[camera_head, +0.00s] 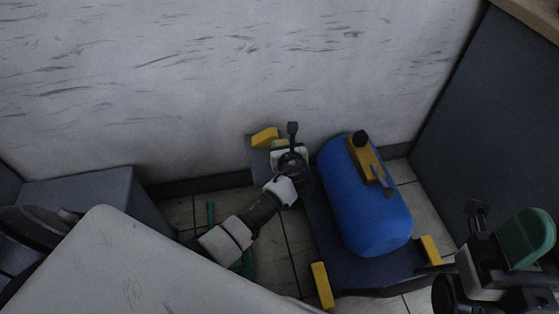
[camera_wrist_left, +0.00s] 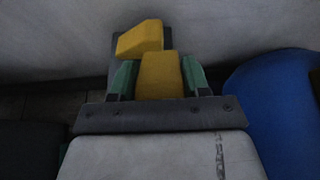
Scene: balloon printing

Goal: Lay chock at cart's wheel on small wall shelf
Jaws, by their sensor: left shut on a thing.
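The cart (camera_head: 350,276) is a dark flat platform carrying a blue tank, with yellow blocks at its corners. My left gripper (camera_head: 290,157) is low by the cart's far left corner, near the wall. In the left wrist view its green fingers are shut on a yellow block (camera_wrist_left: 160,76), which looks like the chock. I cannot tell whether the two touch. My right gripper (camera_head: 500,250) is at the lower right, its jaws unclear.
The blue tank (camera_head: 365,205) with a yellow and black fitting on top stands right of my left gripper. The pale wall (camera_head: 230,80) is close behind. A grey box (camera_head: 85,190) stands left, a dark panel (camera_head: 490,110) right. Some tiled floor shows left of the cart.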

